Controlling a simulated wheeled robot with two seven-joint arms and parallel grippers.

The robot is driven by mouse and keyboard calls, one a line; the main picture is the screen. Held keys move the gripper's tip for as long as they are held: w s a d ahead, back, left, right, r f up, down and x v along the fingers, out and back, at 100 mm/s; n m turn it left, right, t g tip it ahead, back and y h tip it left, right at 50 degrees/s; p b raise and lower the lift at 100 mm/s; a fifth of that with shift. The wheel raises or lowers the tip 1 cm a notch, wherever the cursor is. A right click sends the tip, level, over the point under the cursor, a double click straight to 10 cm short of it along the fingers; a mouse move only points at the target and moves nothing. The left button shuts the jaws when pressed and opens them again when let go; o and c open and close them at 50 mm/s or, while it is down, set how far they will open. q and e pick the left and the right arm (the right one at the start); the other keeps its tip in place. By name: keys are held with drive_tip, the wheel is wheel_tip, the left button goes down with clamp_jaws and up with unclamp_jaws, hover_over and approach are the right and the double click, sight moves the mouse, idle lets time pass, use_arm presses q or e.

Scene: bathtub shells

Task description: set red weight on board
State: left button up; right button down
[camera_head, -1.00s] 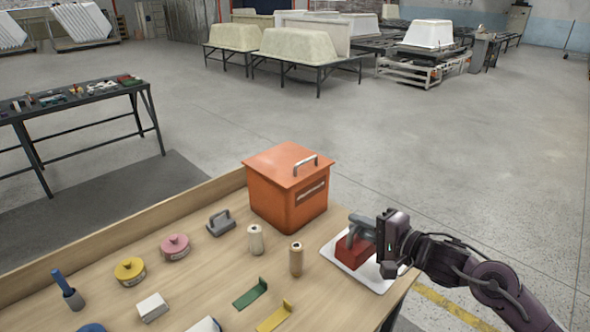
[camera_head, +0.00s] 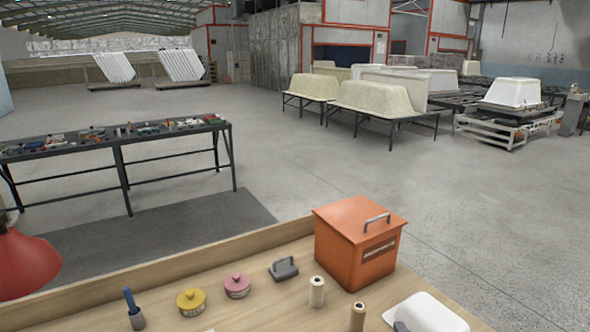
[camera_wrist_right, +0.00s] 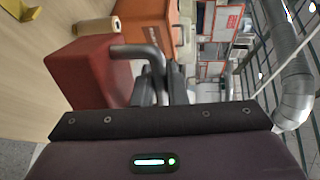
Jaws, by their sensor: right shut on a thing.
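The red weight (camera_wrist_right: 92,78), a block with a bent grey handle (camera_wrist_right: 140,52), fills the left of the right wrist view. My right gripper (camera_wrist_right: 165,85) is shut on that handle. My left gripper is in neither view.
The orange lidded box (camera_head: 358,245) stands close behind the board. A red rounded thing (camera_head: 25,265) is at the far left.

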drive_tip(key=shift+s+a+f+h, duration=0.1)
drive_tip(key=shift+s+h, duration=0.2)
drive_tip(key=shift+s, duration=0.65)
drive_tip(key=s+f, duration=0.2)
drive_tip(key=s, duration=0.5)
drive_tip(key=shift+f, duration=0.2)
drive_tip(key=shift+s+f, duration=0.1)
drive_tip(key=shift+f, duration=0.05)
drive_tip(key=f, duration=0.2)
drive_tip(key=shift+s+f, duration=0.4)
